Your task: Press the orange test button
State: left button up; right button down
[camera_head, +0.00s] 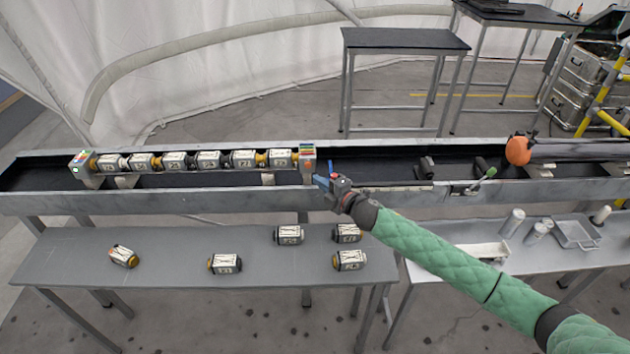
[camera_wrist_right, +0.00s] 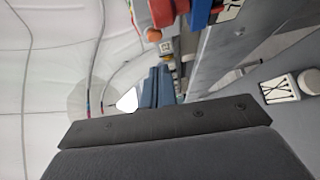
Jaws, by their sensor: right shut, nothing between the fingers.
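A small end box (camera_head: 308,158) with coloured bands stands at the right end of the row of cylinders in the long trough. A round orange button (camera_wrist_right: 152,35) sticks out beside a red and blue part at the top of the right wrist view. I cannot make out the button in the head view. My right gripper (camera_head: 319,181) is just below and right of the end box, at the trough's front edge. Its blue fingers (camera_wrist_right: 157,87) are shut and empty, pointing towards the button with a gap between. My left gripper is not in view.
The trough (camera_head: 230,198) runs across the view with several labelled cylinders in line. More cylinders lie on the grey table (camera_head: 180,262) in front. A large orange knob (camera_head: 517,150) caps a dark tube in the trough's right part. Metal cans (camera_head: 512,221) stand at the right.

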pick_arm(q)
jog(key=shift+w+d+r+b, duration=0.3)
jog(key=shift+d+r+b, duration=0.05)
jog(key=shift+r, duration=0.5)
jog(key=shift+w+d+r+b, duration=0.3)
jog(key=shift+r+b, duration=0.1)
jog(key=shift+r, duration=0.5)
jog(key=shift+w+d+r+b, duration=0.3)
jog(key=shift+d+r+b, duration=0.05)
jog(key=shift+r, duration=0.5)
pick_arm(e)
jog(key=v, duration=0.6)
jog(key=shift+s, duration=0.3)
jog(key=shift+d+r, duration=0.1)
